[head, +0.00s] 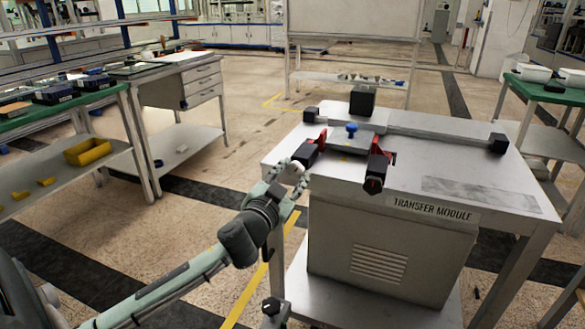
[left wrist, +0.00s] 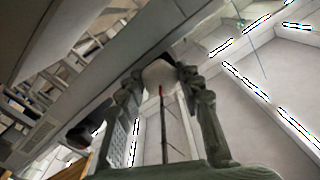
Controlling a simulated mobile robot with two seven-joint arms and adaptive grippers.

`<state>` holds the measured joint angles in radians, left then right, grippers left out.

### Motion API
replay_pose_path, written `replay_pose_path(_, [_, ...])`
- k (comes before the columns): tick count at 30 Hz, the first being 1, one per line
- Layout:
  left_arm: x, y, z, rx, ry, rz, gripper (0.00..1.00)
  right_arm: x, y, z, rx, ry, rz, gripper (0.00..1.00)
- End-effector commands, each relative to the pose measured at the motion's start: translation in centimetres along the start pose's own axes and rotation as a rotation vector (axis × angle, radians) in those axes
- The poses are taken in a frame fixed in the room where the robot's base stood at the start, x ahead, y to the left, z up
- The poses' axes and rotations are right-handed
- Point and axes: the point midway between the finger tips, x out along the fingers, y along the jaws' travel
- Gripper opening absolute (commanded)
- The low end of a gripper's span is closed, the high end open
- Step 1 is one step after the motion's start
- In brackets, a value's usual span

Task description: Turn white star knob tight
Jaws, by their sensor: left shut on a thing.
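The white star knob (head: 297,168) is at the left front edge of the transfer module table, beside a black end block. My left gripper (head: 292,175) reaches it from the lower left and is shut around it. In the left wrist view the pale knob (left wrist: 160,74) sits between the two finger tips, which touch or nearly cover its sides. The fingers hide part of the knob, and its turn angle cannot be read. My right gripper is not in view.
The transfer module table (head: 475,188) carries black blocks, red brackets (head: 379,146) and a blue knob (head: 351,129) near the gripper. A green-topped bench (head: 104,97) with a yellow bin (head: 87,151) stands left. Open floor lies between bench and table.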

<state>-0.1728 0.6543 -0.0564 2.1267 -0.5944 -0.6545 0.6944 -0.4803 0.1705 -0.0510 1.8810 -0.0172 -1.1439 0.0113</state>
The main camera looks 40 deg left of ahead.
Motion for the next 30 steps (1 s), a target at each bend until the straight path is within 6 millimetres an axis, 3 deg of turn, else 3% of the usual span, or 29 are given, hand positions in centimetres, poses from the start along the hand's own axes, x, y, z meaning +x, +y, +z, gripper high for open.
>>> replay_pose_path(6, [0.0, -0.1, -0.2, 0.206, -0.002, 0.0, 0.07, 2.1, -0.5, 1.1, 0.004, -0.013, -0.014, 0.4])
replay_pose_path(15, [0.0, -0.1, -0.1, 0.493, -0.001, 0.0, 0.07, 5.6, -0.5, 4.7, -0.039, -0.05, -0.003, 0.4])
replay_pose_path(30, [0.0, -0.1, -0.1, 0.969, 0.001, 0.0, 0.07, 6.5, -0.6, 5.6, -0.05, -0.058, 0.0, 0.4])
